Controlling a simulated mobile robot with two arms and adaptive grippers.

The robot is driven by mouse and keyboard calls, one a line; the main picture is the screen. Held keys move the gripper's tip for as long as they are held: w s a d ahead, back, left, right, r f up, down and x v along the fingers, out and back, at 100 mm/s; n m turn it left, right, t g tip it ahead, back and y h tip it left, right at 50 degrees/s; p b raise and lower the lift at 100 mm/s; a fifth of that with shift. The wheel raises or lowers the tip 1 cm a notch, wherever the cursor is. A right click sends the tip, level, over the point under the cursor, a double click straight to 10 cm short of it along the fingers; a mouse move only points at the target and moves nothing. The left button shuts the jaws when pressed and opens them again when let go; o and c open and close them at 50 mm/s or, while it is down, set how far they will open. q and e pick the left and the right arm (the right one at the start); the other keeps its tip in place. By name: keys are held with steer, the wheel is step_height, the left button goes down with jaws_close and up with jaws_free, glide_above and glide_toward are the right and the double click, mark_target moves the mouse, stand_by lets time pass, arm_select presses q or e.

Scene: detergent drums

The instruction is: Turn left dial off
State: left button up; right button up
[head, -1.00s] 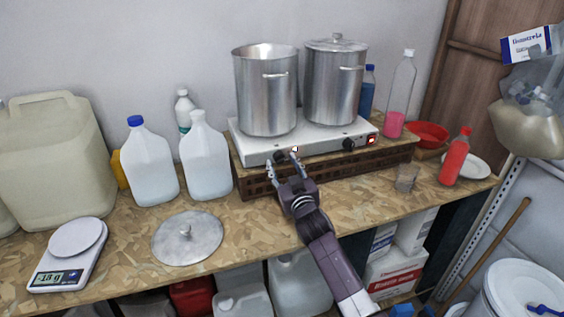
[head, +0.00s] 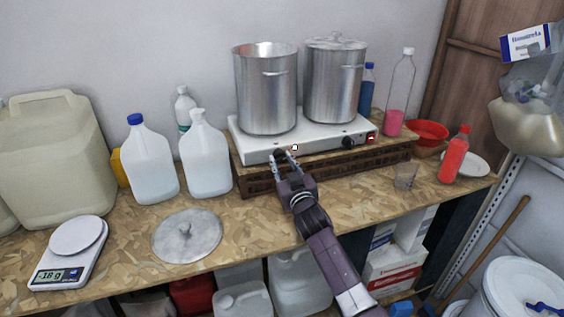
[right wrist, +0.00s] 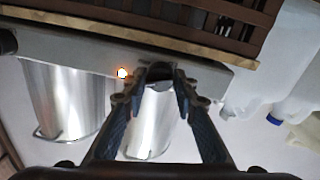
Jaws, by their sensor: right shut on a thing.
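The white hot plate (head: 252,149) stands on a low brown crate-like stand, with its dials on the front face. The dark left dial (head: 279,155) is between the fingertips of my right gripper (head: 282,158), which is shut on it. In the right wrist view, which is upside down, the fingers (right wrist: 162,82) flank the dark left dial (right wrist: 159,70). A small indicator light (head: 295,147) glows just right of it, and it also shows in the wrist view (right wrist: 122,73). The right dial (head: 348,142) is free. The dial's exact angle is unclear. My left gripper is out of view.
An open steel pot (head: 266,95) and a lidded pot (head: 333,85) stand on the hot plate. A red switch (head: 370,138) is at its right end. White jugs (head: 206,160), a loose lid (head: 187,237) and a scale (head: 68,255) are left; a clear cup (head: 405,178) is right.

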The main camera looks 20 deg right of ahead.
steer(key=shift+n, duration=0.4)
steer(key=n+b, duration=0.1)
steer(key=n, duration=0.2)
steer(key=shift+f, duration=0.1)
steer(key=n, duration=0.3)
steer(key=shift+n+b, duration=0.3)
steer(key=shift+b, duration=0.05)
steer(key=shift+n+t+y, duration=0.3)
steer(key=shift+n+y, duration=0.1)
steer(key=shift+n, duration=3)
steer(key=shift+f, duration=0.1)
steer(key=o, duration=1.2)
steer(key=shift+c, duration=0.2)
steer(key=shift+s, duration=0.15)
steer(key=s, duration=1.1)
steer(key=shift+s+f, duration=0.2)
steer(key=shift+s, duration=0.2)
